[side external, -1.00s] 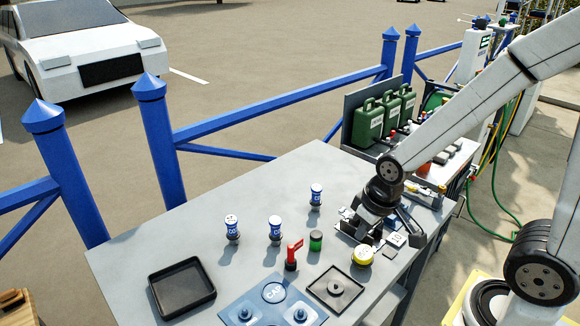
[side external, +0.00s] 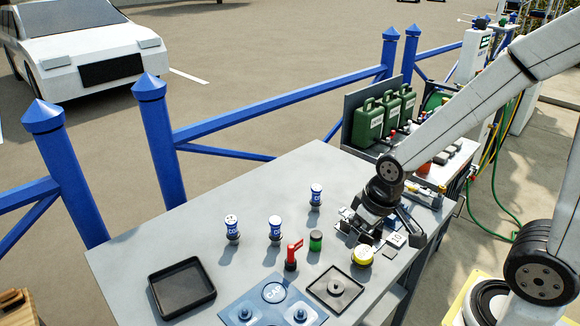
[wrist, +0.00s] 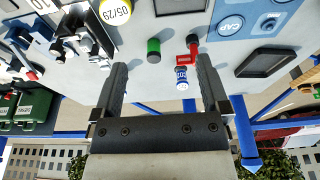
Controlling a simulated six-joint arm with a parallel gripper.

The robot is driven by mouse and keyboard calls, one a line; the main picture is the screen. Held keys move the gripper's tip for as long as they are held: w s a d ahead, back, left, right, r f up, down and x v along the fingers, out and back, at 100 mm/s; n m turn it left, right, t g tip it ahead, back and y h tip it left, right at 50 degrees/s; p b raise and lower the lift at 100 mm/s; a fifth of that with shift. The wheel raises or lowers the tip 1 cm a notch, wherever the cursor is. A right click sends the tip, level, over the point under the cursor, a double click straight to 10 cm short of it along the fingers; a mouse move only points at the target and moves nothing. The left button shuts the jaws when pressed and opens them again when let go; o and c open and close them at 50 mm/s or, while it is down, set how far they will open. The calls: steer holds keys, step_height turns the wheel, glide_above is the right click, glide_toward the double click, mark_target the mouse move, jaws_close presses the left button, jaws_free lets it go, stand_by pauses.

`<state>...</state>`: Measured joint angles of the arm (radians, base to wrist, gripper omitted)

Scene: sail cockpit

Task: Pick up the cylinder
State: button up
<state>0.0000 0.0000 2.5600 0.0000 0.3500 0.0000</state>
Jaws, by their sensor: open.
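Several cylinder-like things stand on the grey table; I cannot tell which one the task means. A small green cylinder with dark ends (side external: 316,240) stands near the middle; the wrist view shows it (wrist: 153,48) ahead of the space between my fingers. Blue-and-white labelled cylinders stand at left (side external: 232,228), centre (side external: 275,229) and farther back (side external: 316,194); one shows in the wrist view (wrist: 184,77). My gripper (side external: 386,234), also in the wrist view (wrist: 160,68), is open and empty, right of the green cylinder.
A red upright piece (side external: 292,256) stands close left of the green cylinder. A black tray (side external: 182,290), a blue panel (side external: 258,312) and a dark square plate (side external: 335,289) lie at the front. Green canisters (side external: 369,124) stand at the back right. The table's left rear is clear.

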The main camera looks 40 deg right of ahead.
steer(key=n+g, duration=0.2)
steer(key=n, duration=1.7)
glide_above(275, 220)
steer(key=s, duration=0.1)
steer(key=f, duration=0.4)
steer(key=shift+s+d+f, duration=0.1)
steer(key=shift+d+f, duration=0.1)
steer(key=shift+f, duration=0.15)
steer(key=shift+w+a+f+n+g, duration=0.15)
steer(key=shift+w+f+n+g, duration=0.2)
steer(key=shift+w+n, duration=0.2)
steer(key=shift+f, duration=1.35)
steer(key=shift+f, duration=2.55)
